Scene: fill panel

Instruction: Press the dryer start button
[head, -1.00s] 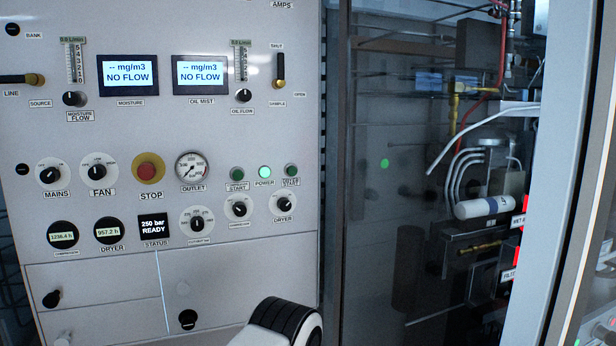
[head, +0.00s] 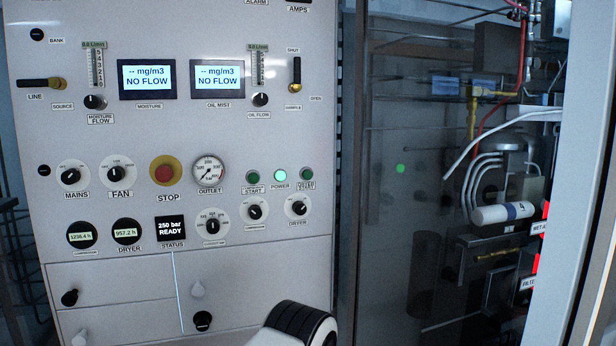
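The dryer start button (head: 307,174) is a small dark green round button on the grey control panel (head: 120,290), at the right end of the row with the power lamp. The lit, pale green power lamp (head: 280,175) is just left of it. Left of the lamp is another dark green start button (head: 253,177). The dryer knob (head: 298,207) sits just below the dryer start button. A black and white rounded part, which looks like a piece of my arm, shows at the bottom centre, well below the buttons. Neither gripper's fingers are in view.
A red stop button (head: 165,171) on a yellow ring is left of the outlet gauge (head: 209,172). The status screen (head: 170,229) reads 250 bar READY. Right of the panel, a dark glazed bay holds pipes and a white cylinder (head: 502,214). The space before the buttons is clear.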

